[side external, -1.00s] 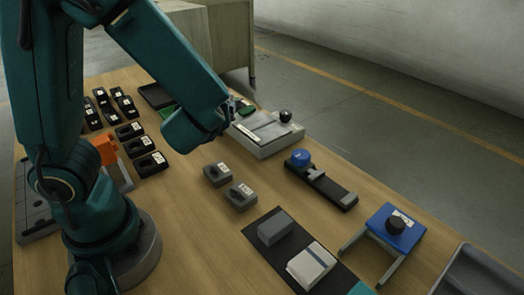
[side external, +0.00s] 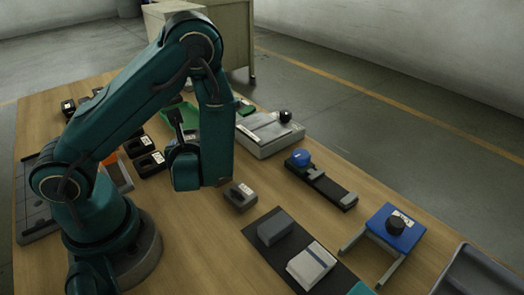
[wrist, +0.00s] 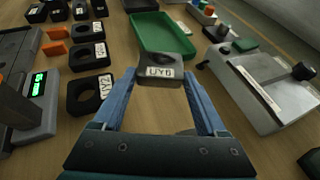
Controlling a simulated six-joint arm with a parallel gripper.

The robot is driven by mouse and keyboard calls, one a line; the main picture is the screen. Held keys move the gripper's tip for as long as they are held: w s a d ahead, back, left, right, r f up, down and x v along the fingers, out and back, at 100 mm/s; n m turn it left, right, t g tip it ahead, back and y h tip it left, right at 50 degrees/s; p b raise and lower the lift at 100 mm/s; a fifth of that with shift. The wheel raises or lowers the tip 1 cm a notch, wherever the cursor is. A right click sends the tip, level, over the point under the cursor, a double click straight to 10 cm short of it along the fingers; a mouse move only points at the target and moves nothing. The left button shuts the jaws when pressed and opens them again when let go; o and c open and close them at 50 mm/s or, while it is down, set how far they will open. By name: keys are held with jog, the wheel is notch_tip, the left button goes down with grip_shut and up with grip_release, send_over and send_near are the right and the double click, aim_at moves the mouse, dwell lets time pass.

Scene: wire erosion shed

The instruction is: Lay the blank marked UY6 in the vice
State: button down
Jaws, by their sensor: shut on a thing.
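The blank marked UY6 (wrist: 160,72) is a dark grey block with a white label and a hole in its top. In the wrist view it sits between the two blue fingertips of my gripper (wrist: 160,84), which is shut on it. In the side view my arm hides the fingers and this blank, so its height above the table is unclear. A black rail with grey jaws and a blue knob, which looks like the vice (side external: 329,188), lies on the table to the right of my gripper.
Another grey block (side external: 240,196) stands near my gripper. A grey box with a black knob (side external: 270,139) and a green tray (wrist: 162,36) are behind. Black holed blocks (wrist: 90,93) stand at left. A blue stand (side external: 394,227) is at right.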

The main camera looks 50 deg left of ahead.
jog(key=shift+f, duration=2)
jog(key=shift+f, duration=0.15)
grip_release()
